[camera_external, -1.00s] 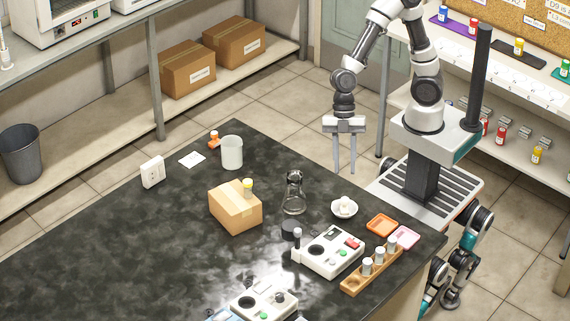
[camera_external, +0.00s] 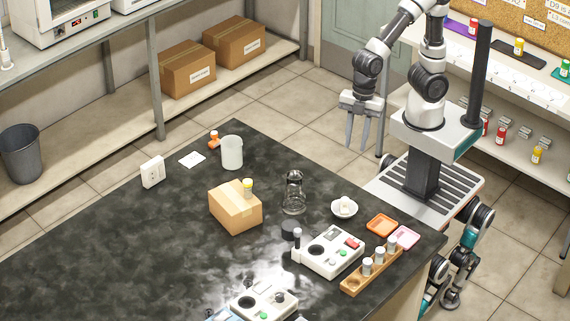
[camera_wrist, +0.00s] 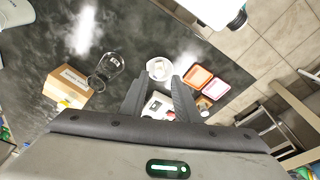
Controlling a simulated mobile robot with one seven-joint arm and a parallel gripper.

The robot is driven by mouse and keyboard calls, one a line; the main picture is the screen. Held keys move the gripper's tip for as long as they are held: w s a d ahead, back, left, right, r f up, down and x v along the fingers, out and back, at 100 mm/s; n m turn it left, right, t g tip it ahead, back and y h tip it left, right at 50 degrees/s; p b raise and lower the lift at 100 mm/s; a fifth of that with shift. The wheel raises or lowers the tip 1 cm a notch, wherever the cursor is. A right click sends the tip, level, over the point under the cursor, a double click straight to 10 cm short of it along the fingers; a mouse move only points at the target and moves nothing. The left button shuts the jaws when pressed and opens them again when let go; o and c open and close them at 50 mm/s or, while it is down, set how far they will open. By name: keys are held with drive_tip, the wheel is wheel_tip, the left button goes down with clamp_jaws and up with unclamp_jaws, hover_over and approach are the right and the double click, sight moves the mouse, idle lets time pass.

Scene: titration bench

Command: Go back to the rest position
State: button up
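My gripper (camera_external: 357,131) is raised beyond the far edge of the black bench (camera_external: 120,230), over the floor. Its fingers point down and stand apart, with nothing between them. In the wrist view the two fingers of my gripper (camera_wrist: 157,98) also show apart and empty. On the bench are a glass flask (camera_external: 294,195), a cardboard box (camera_external: 235,212) with a yellow-capped vial (camera_external: 248,186) on top, and a small white bowl (camera_external: 344,208). The flask also shows in the wrist view (camera_wrist: 106,70).
A white stirrer unit (camera_external: 328,252), a wooden vial rack (camera_external: 370,272), an orange tray (camera_external: 382,224) and a pink tray (camera_external: 405,237) stand at the bench's right. A white beaker (camera_external: 232,152) stands near the far corner. The floor (camera_external: 290,115) behind the bench is clear.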

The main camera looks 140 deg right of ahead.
drive_tip(key=s+a+r+m+t+p, duration=0.1)
drive_tip(key=s+r+m+p, duration=0.1)
drive_tip(key=s+r, duration=0.3)
drive_tip(key=s+a+r+m+t+p, duration=0.1)
drive_tip(key=s+r, duration=0.4)
drive_tip(key=r, duration=0.5)
drive_tip(key=shift+a+r+m+t+p, duration=0.4)
drive_tip(key=shift+m+t+p, duration=0.3)
drive_tip(key=shift+p, duration=0.3)
